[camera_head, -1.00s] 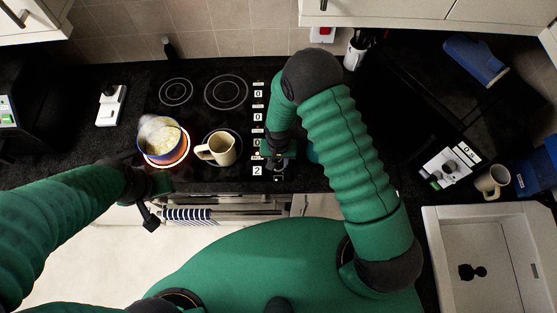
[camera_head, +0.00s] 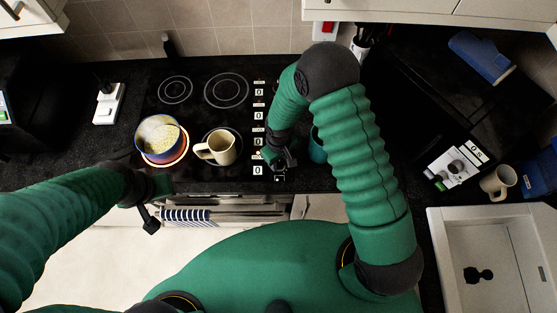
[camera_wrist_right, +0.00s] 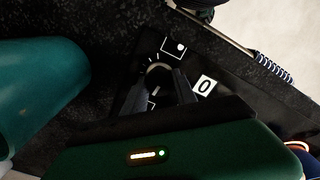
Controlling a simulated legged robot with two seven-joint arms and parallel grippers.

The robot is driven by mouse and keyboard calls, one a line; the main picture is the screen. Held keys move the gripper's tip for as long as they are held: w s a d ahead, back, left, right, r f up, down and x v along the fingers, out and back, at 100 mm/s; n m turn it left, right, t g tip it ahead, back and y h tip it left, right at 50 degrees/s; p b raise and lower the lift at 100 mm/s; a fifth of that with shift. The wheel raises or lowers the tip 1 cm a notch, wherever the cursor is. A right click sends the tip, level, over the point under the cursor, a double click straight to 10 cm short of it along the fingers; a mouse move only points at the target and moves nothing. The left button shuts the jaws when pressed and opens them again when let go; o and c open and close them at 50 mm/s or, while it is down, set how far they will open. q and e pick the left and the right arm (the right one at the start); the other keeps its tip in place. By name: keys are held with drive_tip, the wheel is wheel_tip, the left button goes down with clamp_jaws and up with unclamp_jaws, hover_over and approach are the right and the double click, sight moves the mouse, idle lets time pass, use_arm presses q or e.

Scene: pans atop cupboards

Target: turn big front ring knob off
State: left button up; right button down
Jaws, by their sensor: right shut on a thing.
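The black hob (camera_head: 195,120) has a column of white number labels along its right side. The lowest label (camera_head: 257,170) reads 0; it also shows as 0 in the right wrist view (camera_wrist_right: 204,86). The front knob (camera_wrist_right: 157,72) is partly hidden behind my right fingers in the right wrist view. My right gripper (camera_head: 281,166) is at the front end of the knob column, shut on the knob. A blue pot (camera_head: 146,136) with pale contents stands on the front left ring, whose rim looks pale orange. My left gripper (camera_head: 150,217) hangs before the counter's front edge; its jaws are unclear.
A cream mug (camera_head: 222,148) stands on the hob between the pot and my right gripper. A teal object (camera_head: 317,146) stands just right of that gripper. A striped towel (camera_head: 186,215) hangs on the oven front. The sink (camera_head: 490,250) is at right.

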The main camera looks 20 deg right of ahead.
sight(280, 162)
drive_tip(key=shift+n, duration=0.5)
drive_tip(key=c, duration=1.3)
unclamp_jaws()
drive_tip(key=shift+c, duration=0.2)
drive_tip(key=o, duration=0.3)
drive_tip(key=shift+s+d+r, duration=0.1)
drive_tip(key=shift+s, duration=0.1)
drive_tip(key=shift+o, duration=0.2)
drive_tip(key=shift+w+r, duration=0.15)
drive_tip(key=shift+r, duration=0.05)
wheel_tip(280, 162, up, 16)
drive_tip(key=b, duration=0.2)
drive_tip(key=shift+r+b, duration=0.15)
drive_tip(key=shift+b, duration=0.15)
